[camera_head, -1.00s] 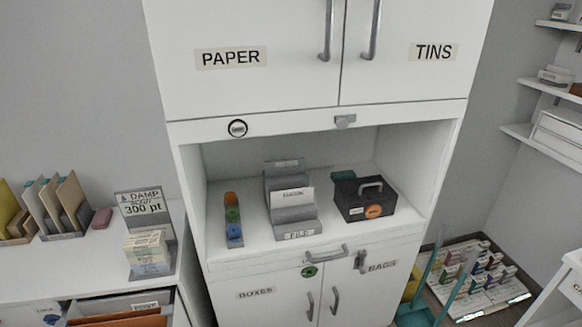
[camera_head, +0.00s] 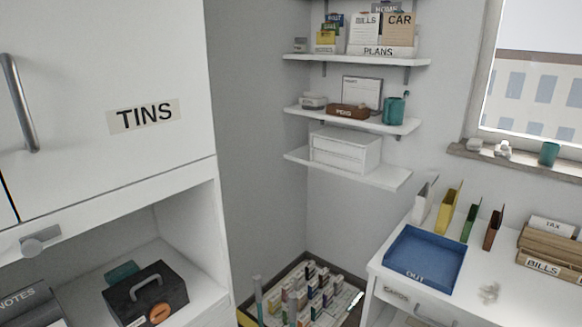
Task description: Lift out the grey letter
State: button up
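No letter that is clearly grey can be singled out. A grey file holder (camera_head: 42,299) marked NOTES is cut off at the lower left, in the cabinet's open niche. A wooden letter rack (camera_head: 545,268) marked BILLS stands on the right desk, with a white card (camera_head: 552,227) reading TAX in it. A white holder (camera_head: 388,51) marked PLANS on the top wall shelf bears upright cards reading BILLS and CAR. My gripper is not in view.
A black box (camera_head: 145,292) with a handle sits in the niche. A blue OUT tray (camera_head: 425,258) and several coloured upright folders (camera_head: 449,211) stand on the right desk. A floor tray of small boxes (camera_head: 308,291) fills the corner. Wall shelves (camera_head: 347,179) jut out above.

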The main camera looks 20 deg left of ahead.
aim_at(17, 304)
jog(key=u, duration=0.05)
jog(key=i, duration=1.1)
jog(key=z, duration=0.15)
jog(key=k, duration=0.2)
jog(key=u, duration=2.6)
jog(key=k, duration=0.2)
jog(key=u, duration=1.7)
